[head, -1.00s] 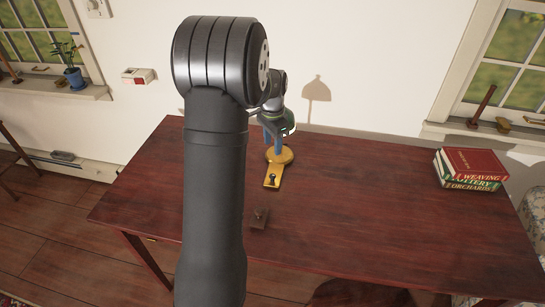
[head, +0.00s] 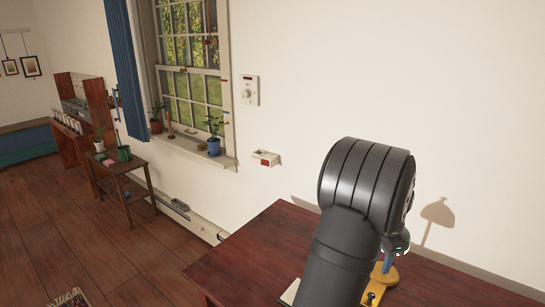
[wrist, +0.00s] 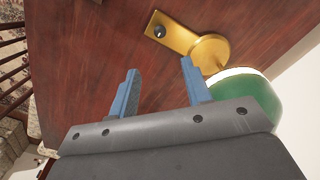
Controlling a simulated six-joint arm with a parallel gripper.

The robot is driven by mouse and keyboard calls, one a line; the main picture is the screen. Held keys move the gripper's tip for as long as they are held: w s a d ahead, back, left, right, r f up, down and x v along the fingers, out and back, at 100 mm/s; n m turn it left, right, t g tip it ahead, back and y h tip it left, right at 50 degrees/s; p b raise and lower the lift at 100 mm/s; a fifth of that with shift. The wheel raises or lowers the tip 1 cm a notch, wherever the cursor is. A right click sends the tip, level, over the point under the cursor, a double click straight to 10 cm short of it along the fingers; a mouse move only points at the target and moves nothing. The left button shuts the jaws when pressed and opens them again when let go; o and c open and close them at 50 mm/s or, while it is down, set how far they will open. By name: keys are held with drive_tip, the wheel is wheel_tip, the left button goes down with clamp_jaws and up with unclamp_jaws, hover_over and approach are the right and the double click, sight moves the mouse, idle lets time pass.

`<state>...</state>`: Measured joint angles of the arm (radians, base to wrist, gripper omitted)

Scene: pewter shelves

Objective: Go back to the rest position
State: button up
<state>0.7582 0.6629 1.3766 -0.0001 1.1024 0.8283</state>
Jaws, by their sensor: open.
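My gripper (wrist: 160,64) is open and empty in the wrist view, its two blue fingers apart above the dark red table (wrist: 85,60). A lamp with a yellow base (wrist: 209,52) and a green, white-rimmed shade (wrist: 258,92) is just beyond and right of the fingers. A dark knob (wrist: 159,31) sits on the base's flat arm. I cannot tell if the gripper touches the lamp.
A window sill with a blue-potted plant (head: 214,146) and a side table (head: 120,168) stand further left. Wooden floor is open at lower left.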

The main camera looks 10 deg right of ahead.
wheel_tip(320, 180, down, 14)
drive_tip(key=shift+f, duration=0.1)
idle(0.5)
wheel_tip(320, 180, up, 17)
wheel_tip(320, 180, down, 17)
drive_tip(key=shift+f, duration=0.15)
drive_tip(key=n, duration=0.8)
drive_tip(key=shift+n, duration=0.4)
drive_tip(key=n, duration=0.4)
drive_tip(key=shift+n, duration=2.1)
